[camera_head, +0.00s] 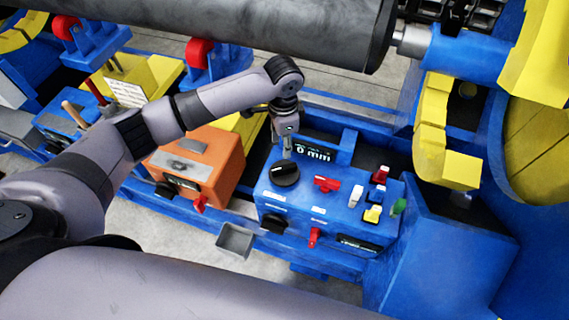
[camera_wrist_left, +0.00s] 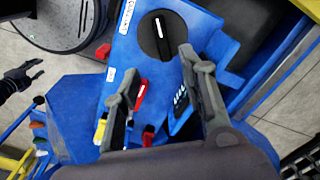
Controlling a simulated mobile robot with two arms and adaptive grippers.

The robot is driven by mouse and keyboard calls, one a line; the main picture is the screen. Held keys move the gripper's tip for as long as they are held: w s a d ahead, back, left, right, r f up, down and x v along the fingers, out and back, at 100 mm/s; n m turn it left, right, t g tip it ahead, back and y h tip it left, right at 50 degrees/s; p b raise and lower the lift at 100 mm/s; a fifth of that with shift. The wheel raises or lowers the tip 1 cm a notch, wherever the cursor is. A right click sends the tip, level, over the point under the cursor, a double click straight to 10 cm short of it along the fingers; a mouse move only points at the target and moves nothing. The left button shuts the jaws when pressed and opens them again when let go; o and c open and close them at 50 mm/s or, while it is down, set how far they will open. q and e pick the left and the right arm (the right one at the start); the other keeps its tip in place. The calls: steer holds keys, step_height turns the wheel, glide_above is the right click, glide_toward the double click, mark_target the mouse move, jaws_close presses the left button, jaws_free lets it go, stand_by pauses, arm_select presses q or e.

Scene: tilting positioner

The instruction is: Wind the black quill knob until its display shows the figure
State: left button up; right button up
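The black quill knob (camera_head: 285,174) sits on top of the blue control box (camera_head: 272,200) and has a white pointer line. It also shows in the left wrist view (camera_wrist_left: 153,48), just beyond my fingertips. The display (camera_head: 316,154) behind it reads "0 mm" where visible; its left end is partly hidden by my gripper. My left gripper (camera_head: 287,152) points down over the knob. In the left wrist view its two fingers (camera_wrist_left: 158,63) are apart with nothing between them. My right gripper (camera_wrist_left: 35,69) appears small at the left wrist view's left edge, its fingers spread.
Beside the knob are a red handle (camera_head: 327,184) and several coloured switches (camera_head: 373,214). An orange box (camera_head: 213,160) stands to the left. A large grey cylinder (camera_head: 250,22) lies across the top. A small grey bin (camera_head: 235,240) is below left of the control box.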

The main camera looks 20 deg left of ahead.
arm_select(q)
glide_above(284, 167)
step_height(284, 167, down, 4)
steer(key=shift+s+f, duration=0.1)
steer(key=shift+f, duration=0.1)
step_height(284, 167, down, 5)
steer(key=shift+f, duration=0.1)
step_height(284, 167, down, 2)
steer(key=shift+f, duration=0.8)
jaws_close()
arm_select(e)
steer(key=shift+w+r, duration=0.2)
steer(key=shift+w, duration=0.35)
steer(key=shift+w+r, duration=0.15)
steer(key=shift+w, duration=0.35)
